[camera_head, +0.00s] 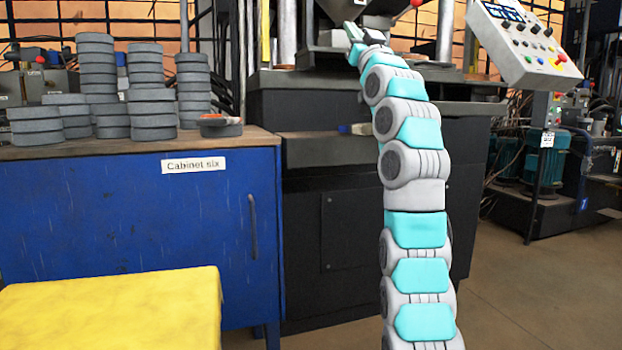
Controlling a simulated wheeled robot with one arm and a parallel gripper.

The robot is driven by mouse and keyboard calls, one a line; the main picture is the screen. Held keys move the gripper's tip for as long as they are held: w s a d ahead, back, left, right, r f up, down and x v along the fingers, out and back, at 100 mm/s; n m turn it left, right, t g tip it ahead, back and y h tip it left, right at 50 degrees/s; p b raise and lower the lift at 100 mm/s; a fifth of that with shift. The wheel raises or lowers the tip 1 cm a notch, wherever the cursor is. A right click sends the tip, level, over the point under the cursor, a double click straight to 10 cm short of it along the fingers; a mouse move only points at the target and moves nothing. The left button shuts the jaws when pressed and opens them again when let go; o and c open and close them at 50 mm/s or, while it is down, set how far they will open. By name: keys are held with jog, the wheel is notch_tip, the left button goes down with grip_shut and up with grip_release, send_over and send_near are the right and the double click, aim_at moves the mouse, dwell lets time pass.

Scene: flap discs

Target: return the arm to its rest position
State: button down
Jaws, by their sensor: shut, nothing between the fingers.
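My arm (412,165), grey and teal, rises from the bottom right of the head view and stretches up and away to the dark machine (370,240). My gripper (352,32) is at its far end, small and partly hidden by the wrist, in front of the machine's upper part. It is shut and I see nothing held in it.
A blue cabinet (120,235) labelled "Cabinet six" stands left, with stacks of grey discs (96,65) and a lone disc (220,127) on top. A yellow surface (110,312) is at lower left. A control panel (525,42) hangs at upper right. Floor at lower right is clear.

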jog(key=w+f+m+g+h, duration=0.1)
jog(key=w+f+g+h, duration=0.2)
jog(key=f, duration=0.4)
jog(key=w+f+m+g+h, duration=0.1)
jog(key=w+f+g, duration=0.2)
jog(key=f+g, duration=0.35)
jog(key=s+d+f+g+h, duration=0.1)
jog(key=s+f+g, duration=0.1)
jog(key=s+f, duration=0.45)
jog(key=s+f+m+g, duration=0.1)
jog(key=s+f+g, duration=0.15)
jog(key=f, duration=0.65)
jog(key=s+d+f+g+h, duration=0.1)
jog(key=s+f, duration=0.5)
jog(key=f, duration=0.2)
jog(key=s+d+f+g, duration=0.1)
jog(key=s+f+g, duration=0.3)
jog(key=s+f, duration=0.85)
jog(key=s+d+f+g+h, duration=0.1)
jog(key=s+f+g, duration=0.4)
jog(key=s, duration=1.3)
jog(key=s+d+f+g, duration=0.2)
jog(key=s+f, duration=1)
jog(key=s, duration=0.4)
notch_tip(320, 180, up, 15)
jog(key=p, duration=1.5)
jog(key=shift+w+a+r, duration=0.15)
jog(key=shift+w+a, duration=0.05)
